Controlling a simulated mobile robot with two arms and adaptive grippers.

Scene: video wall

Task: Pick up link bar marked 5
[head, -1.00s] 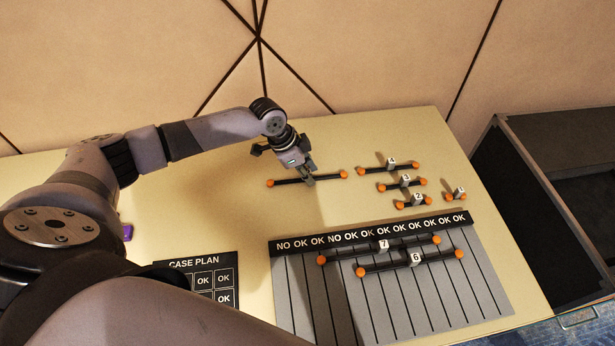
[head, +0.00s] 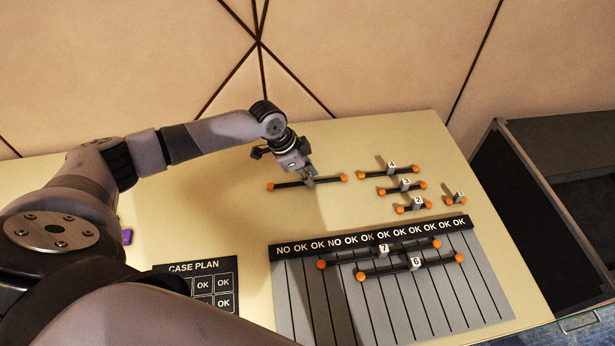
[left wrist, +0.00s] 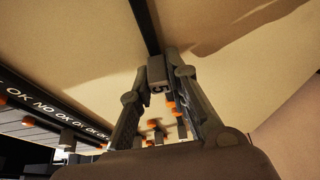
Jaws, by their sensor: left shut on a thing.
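The link bar marked 5 (head: 327,180) is a black bar with an orange ball at each end, at the back middle of the table in the head view. My left gripper (head: 309,180) is shut on the grey tag block at its middle. In the left wrist view the block with a 5 (left wrist: 157,75) sits between the fingertips of my left gripper (left wrist: 160,62), and the black bar (left wrist: 145,25) runs past it. I cannot tell whether the bar touches the table. My right gripper is not in view.
Shorter link bars 4 (head: 375,172), 3 (head: 390,189), 2 (head: 407,208) and 1 (head: 456,200) lie to the right. Bars 7 (head: 355,258) and 6 (head: 390,270) lie on the striped OK/NO board (head: 300,310). The case plan card (head: 200,268) is front left. A dark case (head: 560,200) stands right.

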